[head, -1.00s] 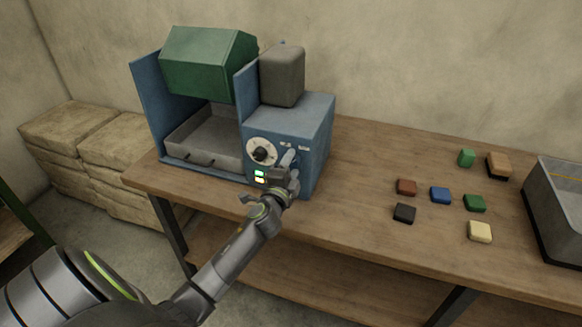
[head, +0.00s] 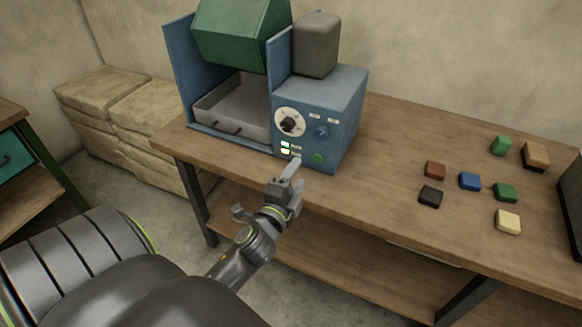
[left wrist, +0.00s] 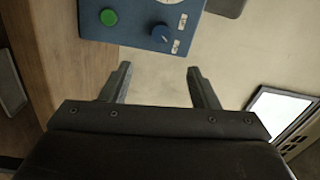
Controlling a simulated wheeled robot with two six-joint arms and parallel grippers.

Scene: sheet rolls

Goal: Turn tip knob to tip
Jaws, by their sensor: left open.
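A blue machine (head: 335,105) stands on the wooden bench. Its front panel has a black knob (head: 289,124) on a white dial, a smaller blue knob (head: 321,131) with two small labels above it, and a green button (head: 318,158). The label writing is too small to read. The blue knob (left wrist: 160,33) and the green button (left wrist: 108,17) also show in the left wrist view. My left gripper (head: 291,172) is open and empty, in front of and below the panel, apart from the knobs. Its spread fingers show in the left wrist view (left wrist: 159,72). My right gripper is out of view.
A green hopper (head: 235,38) sits above a grey tray (head: 230,122) in the machine; a grey block (head: 316,45) stands on its top. Several coloured blocks, including a blue one (head: 470,181), lie on the bench at right. Stacked sacks (head: 150,110) stand at left.

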